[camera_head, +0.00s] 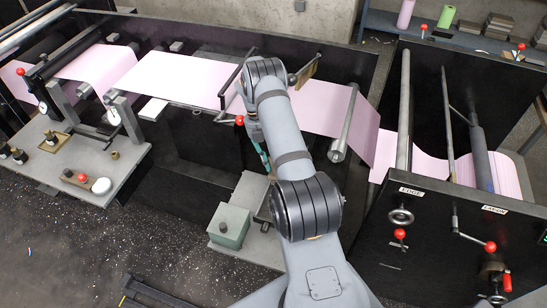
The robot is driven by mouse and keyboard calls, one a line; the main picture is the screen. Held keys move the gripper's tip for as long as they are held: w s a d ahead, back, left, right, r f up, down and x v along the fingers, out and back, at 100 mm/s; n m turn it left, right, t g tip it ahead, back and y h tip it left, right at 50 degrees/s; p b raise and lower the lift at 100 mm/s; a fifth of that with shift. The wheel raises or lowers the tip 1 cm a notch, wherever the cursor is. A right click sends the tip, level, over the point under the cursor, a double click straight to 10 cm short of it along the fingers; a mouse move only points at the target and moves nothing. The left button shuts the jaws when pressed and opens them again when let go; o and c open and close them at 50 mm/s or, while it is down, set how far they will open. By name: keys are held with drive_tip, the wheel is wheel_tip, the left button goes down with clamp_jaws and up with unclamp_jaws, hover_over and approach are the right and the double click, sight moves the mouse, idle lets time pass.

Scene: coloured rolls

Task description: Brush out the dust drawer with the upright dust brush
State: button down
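My gripper (260,142) hangs below my wrist in the middle of the view, mostly hidden by my own arm. A slim teal piece (265,159) shows at its lower end; I cannot tell whether it is the brush's handle or whether the fingers hold it. Below it, on a grey plate, a dark shallow tray (264,212) that may be the dust drawer is partly covered by my arm. I cannot make out dust in it. No upright brush is clearly visible.
A grey-green box (229,226) stands left of the dark tray. A pink web (180,78) runs across rollers above. A bench (75,160) with small parts is at left, and a black panel (450,240) with red-knobbed levers at right.

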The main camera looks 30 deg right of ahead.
drive_tip(key=shift+s+a+r+p, duration=0.15)
drive_tip(key=shift+s+a+p, duration=0.35)
drive_tip(key=shift+s+a, duration=0.25)
drive_tip(key=shift+s+a+p, duration=0.5)
drive_tip(key=shift+s+a, duration=0.4)
drive_tip(key=shift+a, duration=0.2)
drive_tip(key=shift+s+a+p, duration=0.45)
drive_tip(key=shift+s+a, duration=0.4)
drive_tip(key=shift+a, duration=0.2)
drive_tip(key=shift+s+a+p, duration=0.55)
drive_tip(key=shift+s+a, duration=0.65)
drive_tip(key=shift+a, duration=0.2)
drive_tip(key=shift+r+p, duration=2.4)
drive_tip(key=shift+r, duration=0.55)
drive_tip(key=shift+r+p, duration=1.25)
drive_tip(key=shift+r, duration=0.25)
